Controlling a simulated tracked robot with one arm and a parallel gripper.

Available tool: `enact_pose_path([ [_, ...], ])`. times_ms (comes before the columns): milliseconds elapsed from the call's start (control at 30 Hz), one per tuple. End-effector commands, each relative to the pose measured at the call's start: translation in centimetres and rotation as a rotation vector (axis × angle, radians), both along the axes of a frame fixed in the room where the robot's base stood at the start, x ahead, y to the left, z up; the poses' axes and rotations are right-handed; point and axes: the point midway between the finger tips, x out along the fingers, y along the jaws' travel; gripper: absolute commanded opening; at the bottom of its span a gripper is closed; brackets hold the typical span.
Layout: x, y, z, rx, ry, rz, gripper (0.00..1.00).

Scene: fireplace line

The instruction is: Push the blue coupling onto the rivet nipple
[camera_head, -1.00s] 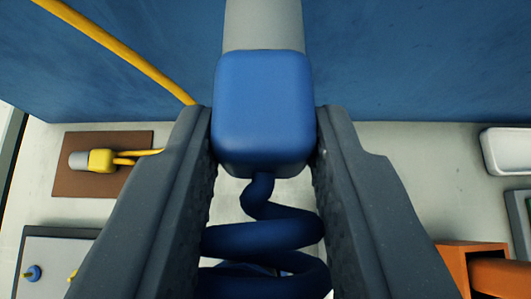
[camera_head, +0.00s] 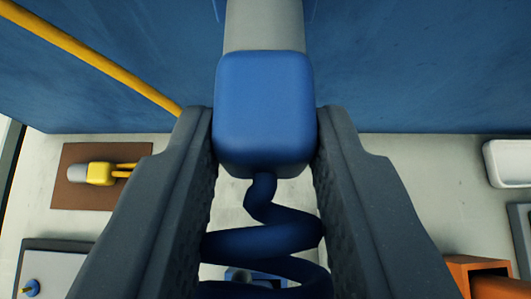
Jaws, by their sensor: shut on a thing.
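The blue coupling (camera_head: 264,112) is a rounded blue block in the middle of the head camera view. My gripper (camera_head: 265,130) is shut on it, one dark finger on each side. A grey cylinder (camera_head: 264,25) extends from the coupling's far end toward the top of the picture. A coiled blue hose (camera_head: 262,240) hangs from the near end, between the fingers. I cannot make out the rivet nipple; the coupling and cylinder cover the middle of the blue wall.
A blue wall (camera_head: 420,70) fills the top. A yellow hose (camera_head: 90,55) crosses upper left. A yellow coupling (camera_head: 100,173) lies on a brown plate (camera_head: 75,195) at left. A white tray (camera_head: 508,162) and an orange block (camera_head: 478,265) are at right. A grey panel (camera_head: 60,262) is lower left.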

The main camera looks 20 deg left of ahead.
Motion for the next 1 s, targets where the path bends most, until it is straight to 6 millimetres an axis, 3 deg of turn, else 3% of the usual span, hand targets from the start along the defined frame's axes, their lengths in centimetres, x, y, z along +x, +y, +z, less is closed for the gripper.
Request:
enact_pose_path([
  [300, 0.6, 0.2, -0.1, -0.001, 0.002, 0.001, 0.00],
  [333, 0.6, 0.2, -0.1, -0.001, 0.002, 0.000, 0.29],
  [400, 0.6, 0.2, -0.1, 0.000, 0.001, 0.000, 0.49],
  [433, 0.6, 0.2, -0.1, 0.000, 0.001, 0.000, 0.52],
  [733, 0.4, 0.1, 0.0, -0.001, 0.000, -0.001, 0.52],
  [1000, -1.2, -0.6, 1.1, 0.000, -0.002, -0.002, 0.52],
])
